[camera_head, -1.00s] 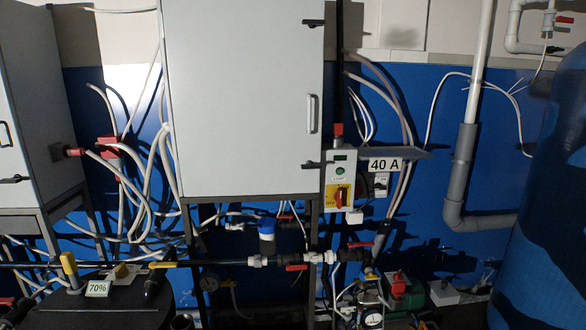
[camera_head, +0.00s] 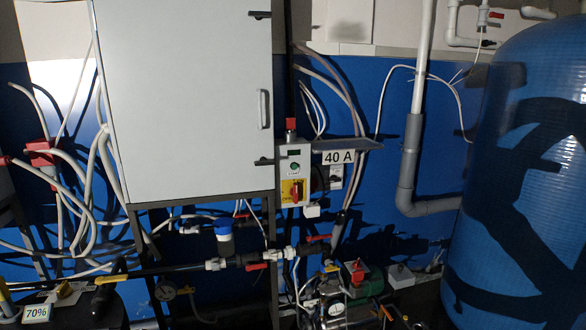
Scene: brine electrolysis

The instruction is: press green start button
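The green start button (camera_head: 295,167) is a small round spot on the upper part of a grey control box (camera_head: 302,155), right of the large white cabinet. Below it on the same box is a red rotary switch (camera_head: 296,191) on a yellow plate. A red knob (camera_head: 291,124) stands on top of the box. My gripper is not in view, and nothing touches the button.
The white cabinet (camera_head: 188,95) fills the middle left. A "40 A" sign (camera_head: 338,157) hangs beside the control box. A large blue tank (camera_head: 515,190) stands at right. Pipes, a pump (camera_head: 362,282) and a black drum with a "70%" tag (camera_head: 37,313) crowd the floor below.

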